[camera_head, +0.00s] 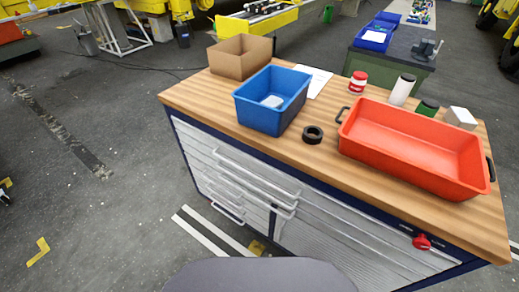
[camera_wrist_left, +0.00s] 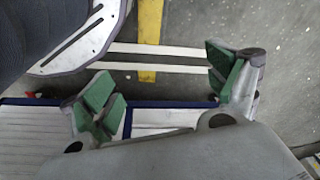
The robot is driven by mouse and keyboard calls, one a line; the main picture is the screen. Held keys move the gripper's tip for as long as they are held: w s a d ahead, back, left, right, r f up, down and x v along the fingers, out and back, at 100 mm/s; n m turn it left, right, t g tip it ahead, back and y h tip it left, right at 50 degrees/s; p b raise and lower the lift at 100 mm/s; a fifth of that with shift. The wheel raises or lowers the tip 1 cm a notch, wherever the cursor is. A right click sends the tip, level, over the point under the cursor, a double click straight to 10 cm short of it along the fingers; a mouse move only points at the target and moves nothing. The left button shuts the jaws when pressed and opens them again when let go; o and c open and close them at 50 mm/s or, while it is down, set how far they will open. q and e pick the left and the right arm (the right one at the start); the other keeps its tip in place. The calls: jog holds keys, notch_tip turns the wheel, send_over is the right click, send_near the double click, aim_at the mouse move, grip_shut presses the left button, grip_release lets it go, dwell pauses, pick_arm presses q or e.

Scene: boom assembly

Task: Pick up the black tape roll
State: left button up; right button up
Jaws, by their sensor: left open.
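The black tape roll (camera_head: 313,134) lies flat on the wooden top of the workbench (camera_head: 300,152). In the head view it sits between the blue bin and the red tray, near the front edge. My left gripper (camera_wrist_left: 165,95) shows in the left wrist view with its two green-padded fingers wide apart and nothing between them. The floor and the workbench's drawer front show beyond the fingers. The tape roll does not show in the left wrist view. Neither gripper shows in the head view.
A blue bin (camera_head: 242,108) holding a pale item stands left of the roll. A red tray (camera_head: 412,150) with black handles stands close on its right. A cardboard box (camera_head: 232,63), a red-and-white can (camera_head: 357,83) and a white bottle (camera_head: 402,90) stand behind. Bare wood lies around the roll.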

pick_arm(q)
jog(key=w+d+r+m+t+h, duration=0.1)
jog(key=w+d+r+m, duration=0.3)
jog(key=r, duration=0.8)
jog(key=w+d+r+m+t, duration=0.15)
jog(key=w+r, duration=0.45)
jog(key=r, duration=0.6)
jog(key=w+d+r+m+t+h, duration=0.15)
jog(key=w+d+r, duration=0.35)
jog(key=r, duration=0.7)
jog(key=w+d+r+m+t+h, duration=0.2)
jog(key=w+d+r+m, duration=0.3)
jog(key=d+r+m, duration=0.6)
jog(key=w+d+r+m+t+h, duration=0.2)
jog(key=w+d+r+m, duration=0.3)
jog(key=d+r+m, duration=0.7)
jog(key=shift+w+d+m+t+h, duration=0.35)
jog(key=shift+m+h, duration=0.3)
jog(key=shift+m, duration=4.95)
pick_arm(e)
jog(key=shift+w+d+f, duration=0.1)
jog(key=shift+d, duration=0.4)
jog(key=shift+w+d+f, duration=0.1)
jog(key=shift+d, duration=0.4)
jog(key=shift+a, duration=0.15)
